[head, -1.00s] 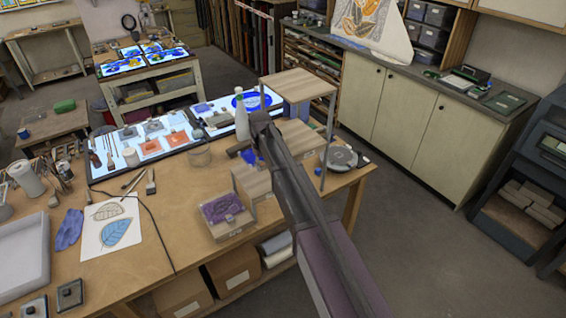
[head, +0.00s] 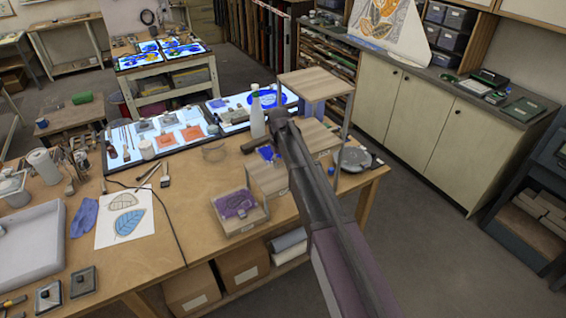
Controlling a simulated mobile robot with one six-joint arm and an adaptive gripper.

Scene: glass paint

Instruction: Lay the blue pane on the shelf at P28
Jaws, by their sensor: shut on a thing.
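My gripper (head: 257,147) is at the end of my dark arm, over the low wooden step of the shelf, and is partly hidden by the arm. It is shut on what appears to be the blue pane (head: 266,154), a small blue patch just below it. The stepped wooden shelf (head: 268,180) stands at the right end of the workbench, with a middle step (head: 318,136) and a high top (head: 314,83). My arm covers part of it. I cannot tell whether the pane touches the step, and no P28 label is readable.
A spray bottle (head: 257,122) and a lit panel (head: 170,158) with coloured panes are behind. A round grey device (head: 353,159) sits right of my arm.

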